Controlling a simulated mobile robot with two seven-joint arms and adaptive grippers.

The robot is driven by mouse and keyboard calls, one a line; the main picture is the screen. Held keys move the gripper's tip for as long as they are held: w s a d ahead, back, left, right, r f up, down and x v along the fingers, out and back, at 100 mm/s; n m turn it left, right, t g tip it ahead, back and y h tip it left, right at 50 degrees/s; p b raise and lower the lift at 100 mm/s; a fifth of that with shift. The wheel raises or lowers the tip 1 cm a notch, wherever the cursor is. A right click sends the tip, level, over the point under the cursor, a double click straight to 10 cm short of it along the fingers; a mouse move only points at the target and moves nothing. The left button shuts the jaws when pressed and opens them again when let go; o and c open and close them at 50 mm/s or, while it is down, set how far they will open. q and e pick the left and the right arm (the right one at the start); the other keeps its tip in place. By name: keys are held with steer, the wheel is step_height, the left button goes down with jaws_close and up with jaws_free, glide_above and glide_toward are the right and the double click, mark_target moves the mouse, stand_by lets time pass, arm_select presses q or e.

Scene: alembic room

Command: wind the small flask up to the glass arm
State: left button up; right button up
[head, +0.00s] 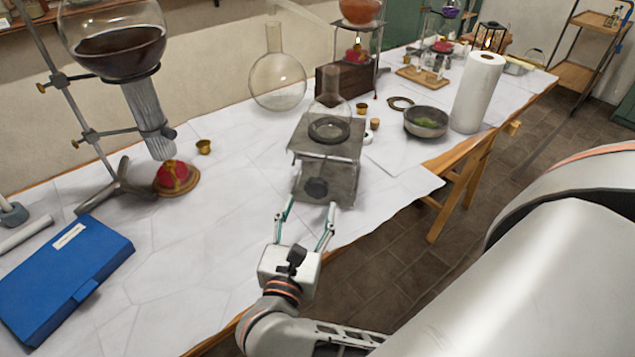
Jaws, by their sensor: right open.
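The small clear flask (332,106) stands upright in a dark ring on top of a grey metal lab jack (345,155). The jack has a dark round knob (316,187) on its front, facing me. A pale slanting tube (303,12), which looks like the glass arm, shows at the top edge, above and behind the flask. A gap shows between the tube and the flask's neck. My right gripper (308,205) is open in front of the jack, its fingers pointing at the knob and spread to either side of it. I cannot tell whether they touch. My left gripper is out of view.
A large round flask (277,80) stands behind the jack. A bowl (426,121) and a paper towel roll (478,92) stand to the right. A blue case (65,275) lies at the left, near a stand with a dark-filled vessel (118,48). The tabletop left of my gripper is clear.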

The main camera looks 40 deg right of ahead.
mark_target(316, 190)
steer(key=x, duration=0.7)
steer(key=shift+d, duration=0.2)
steer(key=c, duration=1.1)
